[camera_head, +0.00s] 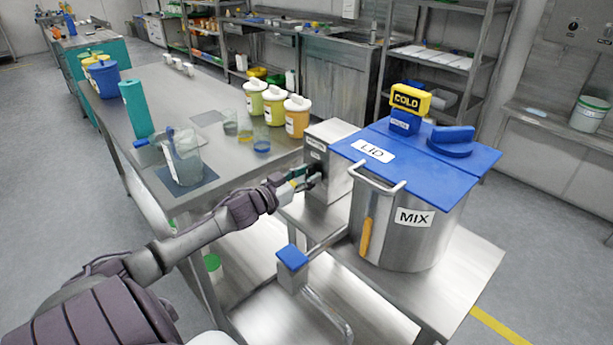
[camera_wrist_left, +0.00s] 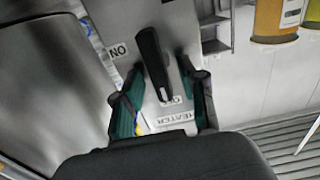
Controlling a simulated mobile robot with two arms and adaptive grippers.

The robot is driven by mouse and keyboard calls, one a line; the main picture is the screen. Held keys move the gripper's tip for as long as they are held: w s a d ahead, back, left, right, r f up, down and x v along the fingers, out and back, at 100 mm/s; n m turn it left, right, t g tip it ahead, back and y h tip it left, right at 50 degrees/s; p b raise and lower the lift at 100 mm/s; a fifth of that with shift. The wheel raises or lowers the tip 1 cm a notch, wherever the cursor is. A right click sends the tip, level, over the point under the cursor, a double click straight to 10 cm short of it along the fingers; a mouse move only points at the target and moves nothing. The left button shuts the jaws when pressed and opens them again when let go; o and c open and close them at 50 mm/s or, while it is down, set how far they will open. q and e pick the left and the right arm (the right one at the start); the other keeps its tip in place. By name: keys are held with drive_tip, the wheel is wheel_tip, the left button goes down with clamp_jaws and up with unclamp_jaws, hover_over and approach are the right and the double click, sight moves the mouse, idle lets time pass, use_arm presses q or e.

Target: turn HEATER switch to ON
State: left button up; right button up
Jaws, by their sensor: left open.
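The HEATER switch is a black lever (camera_wrist_left: 154,65) on a grey panel face in the left wrist view. A HEATER label (camera_wrist_left: 175,118) sits near its lower end, with a partly hidden label that looks like OFF just above. The ON label (camera_wrist_left: 118,50) is up and left of the lever. In the head view, the steel control box (camera_head: 340,185) stands beside the mixing pot. My left gripper (camera_head: 305,180) is at the box's front; it also shows in the wrist view (camera_wrist_left: 160,78). It is open, its green-padded fingers on either side of the lever. Contact cannot be told.
The steel MIX pot (camera_head: 405,235) with its blue lid (camera_head: 400,145) and COLD sign (camera_head: 408,98) stands close right of the box. A long steel table (camera_head: 190,90) to the left carries a clear jug (camera_head: 185,165) and several lidded containers. A blue-capped post (camera_head: 292,258) stands below the gripper.

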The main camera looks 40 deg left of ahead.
use_arm(q)
drive_tip(key=shift+c, duration=0.4)
clamp_jaws()
